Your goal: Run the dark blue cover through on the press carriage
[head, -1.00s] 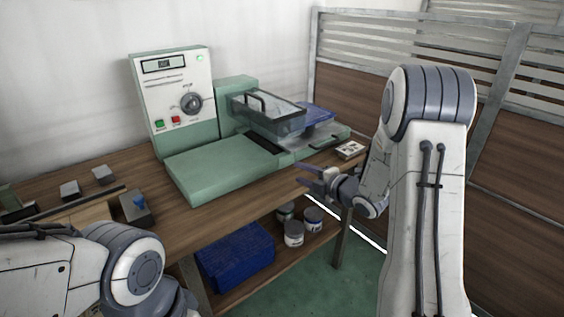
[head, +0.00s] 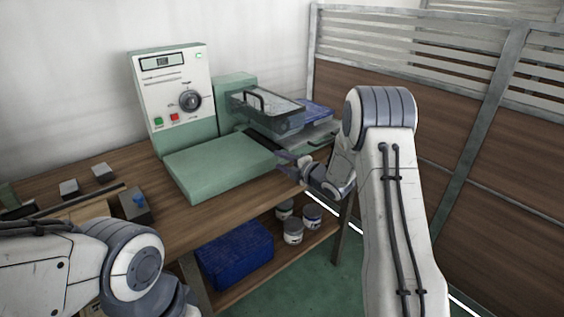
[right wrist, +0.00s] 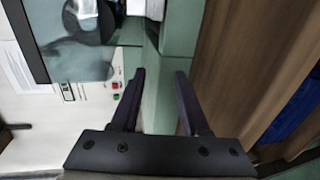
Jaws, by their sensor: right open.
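The dark blue cover (head: 318,111) lies at the right end of the press carriage (head: 318,131), partly hidden behind the clear guard (head: 268,112). The green press (head: 178,97) stands on the bench with its control panel facing me. My right gripper (head: 281,156) is open and empty at the front side of the press, near the carriage and below the guard. In the right wrist view its two dark fingers (right wrist: 160,74) are apart, with a green press edge between and beyond them. My left forearm shows, but its gripper is out of view.
A green flat bed (head: 218,165) extends left from the guard. A blue crate (head: 236,254) and several jars (head: 292,230) sit on the shelf below. A panelled partition (head: 390,95) stands at the right.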

